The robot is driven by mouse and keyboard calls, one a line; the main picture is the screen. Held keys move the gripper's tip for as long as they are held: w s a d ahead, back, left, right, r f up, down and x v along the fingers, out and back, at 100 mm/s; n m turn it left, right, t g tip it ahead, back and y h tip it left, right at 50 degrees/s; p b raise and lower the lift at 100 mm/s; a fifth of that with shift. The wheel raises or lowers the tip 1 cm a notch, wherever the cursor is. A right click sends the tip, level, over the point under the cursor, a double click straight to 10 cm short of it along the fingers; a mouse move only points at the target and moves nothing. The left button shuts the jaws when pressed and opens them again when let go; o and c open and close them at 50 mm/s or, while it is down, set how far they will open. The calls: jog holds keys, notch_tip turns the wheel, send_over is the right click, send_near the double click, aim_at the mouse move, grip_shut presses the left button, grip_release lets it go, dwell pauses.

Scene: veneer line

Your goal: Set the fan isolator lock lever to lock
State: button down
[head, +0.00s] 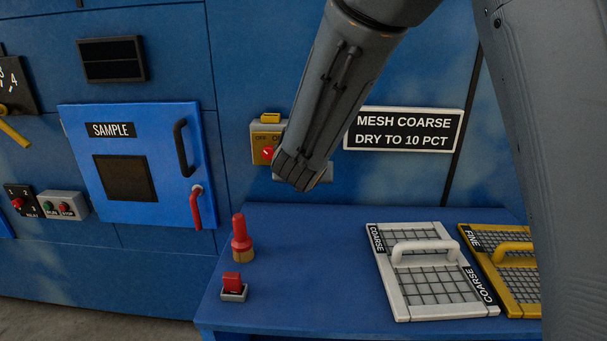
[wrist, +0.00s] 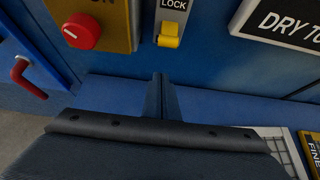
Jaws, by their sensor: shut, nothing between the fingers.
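The fan isolator shows in the head view as a yellow and grey box (head: 257,138) on the blue wall, with a red knob (head: 267,153) and OFF lettering. My arm covers its right side. In the wrist view the red knob (wrist: 81,31) is at upper left, by part of the word ON. Right of it, a grey plate marked LOCK (wrist: 173,6) carries a yellow lever (wrist: 168,36), below the word. The plate's top is cut off. My gripper (wrist: 162,80) is shut and empty, its fingertips just below the lever in the picture, apparently apart from it.
A blue bench (head: 300,225) runs below, holding a red-topped wooden-based item (head: 241,240), a red switch (head: 233,288), a white coarse mesh frame (head: 403,308) and a yellow fine one (head: 528,310). A mesh sign (head: 404,129) and a SAMPLE door (head: 140,115) flank the isolator.

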jog(key=r+p, duration=0.1)
jog(key=w+r+p, duration=0.1)
jog(key=r, duration=0.1)
jog(key=shift+w+r+p, duration=0.2)
jog(key=shift+w+p, duration=0.15)
jog(key=shift+p, duration=0.05)
jog(key=shift+r+g+p, duration=0.25)
jog(key=shift+g+p, duration=0.05)
jog(key=shift+p, duration=0.45)
